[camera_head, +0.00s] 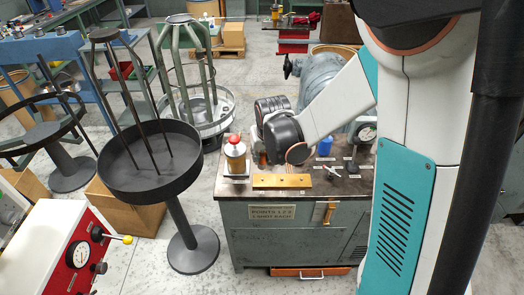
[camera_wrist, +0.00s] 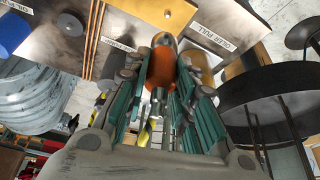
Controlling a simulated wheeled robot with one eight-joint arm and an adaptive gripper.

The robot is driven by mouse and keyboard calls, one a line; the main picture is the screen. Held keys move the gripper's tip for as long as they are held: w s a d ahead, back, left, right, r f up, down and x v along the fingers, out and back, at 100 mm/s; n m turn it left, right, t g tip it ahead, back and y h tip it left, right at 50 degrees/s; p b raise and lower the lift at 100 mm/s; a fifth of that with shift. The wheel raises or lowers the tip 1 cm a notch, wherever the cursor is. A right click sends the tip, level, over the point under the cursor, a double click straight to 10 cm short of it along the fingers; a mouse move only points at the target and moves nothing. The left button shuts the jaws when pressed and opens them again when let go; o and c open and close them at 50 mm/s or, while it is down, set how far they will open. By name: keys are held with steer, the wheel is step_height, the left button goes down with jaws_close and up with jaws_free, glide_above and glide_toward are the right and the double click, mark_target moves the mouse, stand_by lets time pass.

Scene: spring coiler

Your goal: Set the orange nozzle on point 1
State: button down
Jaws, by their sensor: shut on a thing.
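The orange nozzle (camera_wrist: 160,72) is between the fingers of my gripper (camera_wrist: 164,58) in the wrist view, with a grey rounded end beyond it. My gripper is shut on it, above the bench top. In the head view my wrist (camera_head: 283,135) hangs over the back left of the bench, and the fingers and nozzle are mostly hidden behind it. A brass bar (camera_head: 282,181) with small marks lies at the bench's front edge. I cannot tell which spot is point 1.
The bench (camera_head: 270,215) carries a red-capped oiler (camera_head: 235,153) at left, close to my gripper. A blue bottle (camera_head: 325,146) and a gauge (camera_head: 362,140) stand at right. A black round tray stand (camera_head: 150,180) is left of the bench; a grey coil (camera_wrist: 35,95) shows in the wrist view.

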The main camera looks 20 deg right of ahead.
steer(key=shift+f+b, duration=2.05)
steer(key=shift+f, duration=0.8)
steer(key=shift+f+b, duration=0.55)
steer(key=c, duration=1.3)
jaws_free()
steer(key=v, duration=1.2)
step_height(320, 180, up, 13)
steer(key=p, duration=1.1)
glide_above(263, 166)
steer(key=s, duration=0.3)
steer(key=shift+s+r, duration=0.1)
steer(key=shift+s, duration=0.05)
